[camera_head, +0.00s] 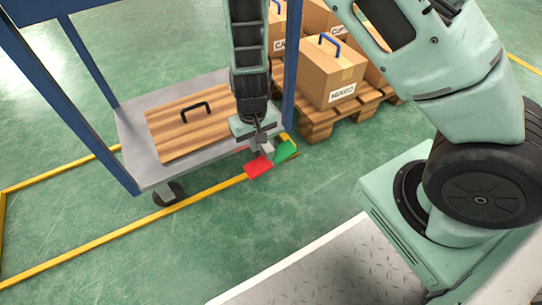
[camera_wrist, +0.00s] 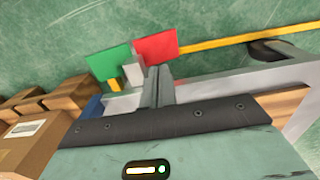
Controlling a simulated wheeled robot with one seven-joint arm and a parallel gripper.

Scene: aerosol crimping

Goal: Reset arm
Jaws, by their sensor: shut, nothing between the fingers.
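My gripper (camera_head: 262,146) points down at the front right corner of the grey cart (camera_head: 140,128). Its fingers are shut and empty. A red plate (camera_head: 259,166) and a green plate (camera_head: 286,151) are close by the fingertips at that corner. In the wrist view the shut fingers (camera_wrist: 161,80) show in the middle, with the red plate (camera_wrist: 155,47) and the green plate (camera_wrist: 108,62) just beyond them. A small grey block (camera_wrist: 133,73) is beside the fingers. I cannot tell whether the fingers touch the block or plates.
A wooden board with a black handle (camera_head: 190,121) lies on the cart, left of my gripper. Blue posts (camera_head: 62,86) rise from the cart. Cardboard boxes (camera_head: 331,75) stand on a wooden pallet (camera_head: 325,117) behind right. Green floor with yellow lines (camera_head: 200,194) is open in front.

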